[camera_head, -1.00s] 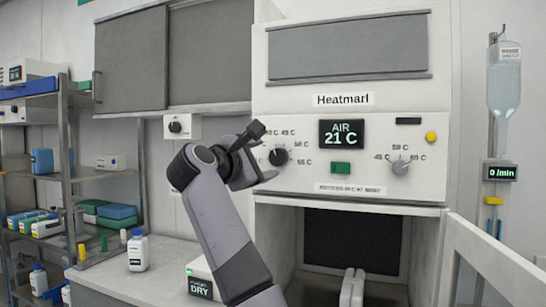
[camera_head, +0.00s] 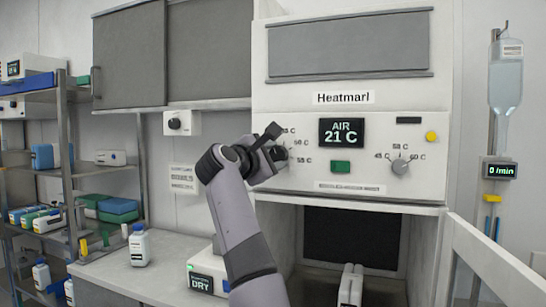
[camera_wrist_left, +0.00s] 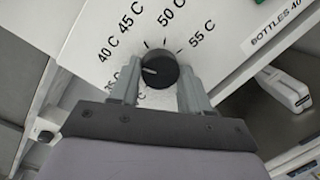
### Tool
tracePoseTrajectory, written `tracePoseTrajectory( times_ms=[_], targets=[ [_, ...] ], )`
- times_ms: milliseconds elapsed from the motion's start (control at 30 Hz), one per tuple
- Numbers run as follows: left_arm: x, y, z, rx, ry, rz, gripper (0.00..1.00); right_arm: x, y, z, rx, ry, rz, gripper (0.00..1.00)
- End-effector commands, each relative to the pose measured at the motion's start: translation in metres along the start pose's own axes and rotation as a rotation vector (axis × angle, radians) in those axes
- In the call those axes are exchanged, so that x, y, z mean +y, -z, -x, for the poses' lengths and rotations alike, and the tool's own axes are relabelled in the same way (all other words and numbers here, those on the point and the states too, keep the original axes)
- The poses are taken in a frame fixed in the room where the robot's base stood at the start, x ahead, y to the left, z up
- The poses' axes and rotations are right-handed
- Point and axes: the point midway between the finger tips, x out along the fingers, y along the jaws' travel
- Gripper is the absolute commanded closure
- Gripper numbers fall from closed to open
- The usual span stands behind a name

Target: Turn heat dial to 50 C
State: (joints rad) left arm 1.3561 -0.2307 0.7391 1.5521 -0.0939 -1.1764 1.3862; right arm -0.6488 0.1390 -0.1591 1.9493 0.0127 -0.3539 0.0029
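The heat dial, a round black knob with a white pointer mark (camera_wrist_left: 160,70), shows in the left wrist view, ringed by marks from 35 C to 55 C. Its pointer faces left, toward the 35 C to 40 C side; the 50 C mark (camera_wrist_left: 172,14) is above the knob. My left gripper (camera_wrist_left: 157,76) is open, with one finger on each side of the knob; whether they touch it I cannot tell. In the head view my left gripper (camera_head: 268,150) covers much of the dial (camera_head: 281,153). My right gripper is not in view.
The panel display (camera_head: 341,132) reads AIR 21 C, with a green button (camera_head: 340,167) below. A second, grey dial (camera_head: 400,167) is at right. Below is an open chamber (camera_head: 350,238) with a white object (camera_head: 351,284) in front. A bottle (camera_head: 139,246) stands on the left counter.

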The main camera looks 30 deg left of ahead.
Motion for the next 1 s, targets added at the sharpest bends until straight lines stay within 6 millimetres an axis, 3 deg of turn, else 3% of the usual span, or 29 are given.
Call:
tracePoseTrajectory(
  times_ms=[467,1000],
  targets=[
    [-0.0008,0.0006,-0.0001,0.008,0.014,-0.084,0.84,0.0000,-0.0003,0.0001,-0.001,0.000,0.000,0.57],
    [-0.0004,-0.0008,-0.0003,0.042,0.072,-0.544,0.84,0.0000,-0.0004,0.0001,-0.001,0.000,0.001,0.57]
  ],
)
